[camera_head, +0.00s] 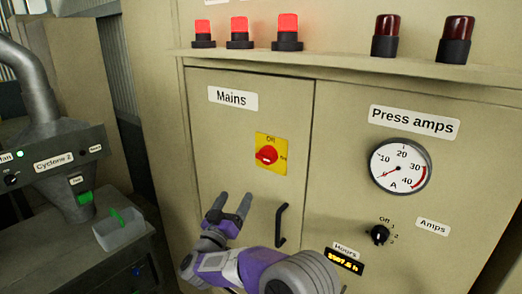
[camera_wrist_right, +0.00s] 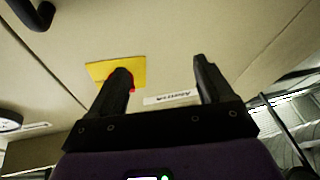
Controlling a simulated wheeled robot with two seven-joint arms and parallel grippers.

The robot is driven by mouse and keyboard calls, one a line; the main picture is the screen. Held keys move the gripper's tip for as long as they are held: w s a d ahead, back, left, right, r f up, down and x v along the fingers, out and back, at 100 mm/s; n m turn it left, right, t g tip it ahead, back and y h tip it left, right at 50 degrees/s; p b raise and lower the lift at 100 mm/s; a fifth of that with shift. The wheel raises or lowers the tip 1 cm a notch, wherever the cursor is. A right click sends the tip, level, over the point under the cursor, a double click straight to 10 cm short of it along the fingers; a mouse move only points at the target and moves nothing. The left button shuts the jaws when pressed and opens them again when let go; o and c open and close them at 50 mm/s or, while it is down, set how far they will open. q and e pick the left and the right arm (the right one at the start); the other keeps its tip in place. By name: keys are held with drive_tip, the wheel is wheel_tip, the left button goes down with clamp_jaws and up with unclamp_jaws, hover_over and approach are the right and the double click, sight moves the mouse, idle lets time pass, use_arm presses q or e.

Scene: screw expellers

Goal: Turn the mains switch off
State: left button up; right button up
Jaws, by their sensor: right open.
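The mains switch (camera_head: 267,154) is a red rotary knob on a yellow plate (camera_head: 279,140), on the cabinet's left door below the "Mains" label (camera_head: 233,98). "Off" is printed at the plate's top and another mark at its right, too small to read surely. My right gripper (camera_head: 231,203) is open and empty, below and left of the switch and apart from it. In the right wrist view the yellow plate (camera_wrist_right: 103,70) lies beyond the fingers (camera_wrist_right: 160,80); one finger hides most of the red knob (camera_wrist_right: 132,88). My left gripper is not in view.
A black door handle (camera_head: 281,225) stands out right of my right gripper. A shelf (camera_head: 340,62) with several red lamps (camera_head: 288,30) juts out above. An amps gauge (camera_head: 400,166) and small selector (camera_head: 379,235) are on the right. A cyclone unit (camera_head: 70,165) stands left.

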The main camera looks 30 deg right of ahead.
sight(263, 160)
drive_tip(key=s+d+r+m+g+h+p, duration=0.15)
drive_tip(key=s+r+m+g+h, duration=0.3)
drive_tip(key=r, duration=0.45)
drive_tip(key=shift+n+g+y, duration=0.25)
drive_tip(key=shift+g+y, duration=0.1)
drive_tip(key=shift+g, duration=0.1)
drive_tip(key=p+x, duration=0.1)
drive_tip(key=x, duration=0.6)
drive_tip(key=shift+w+d, duration=0.2)
drive_tip(key=shift+d, duration=0.1)
drive_tip(key=c, duration=1.4)
drive_tip(key=shift+c, duration=0.2)
drive_tip(key=shift+s, duration=0.1)
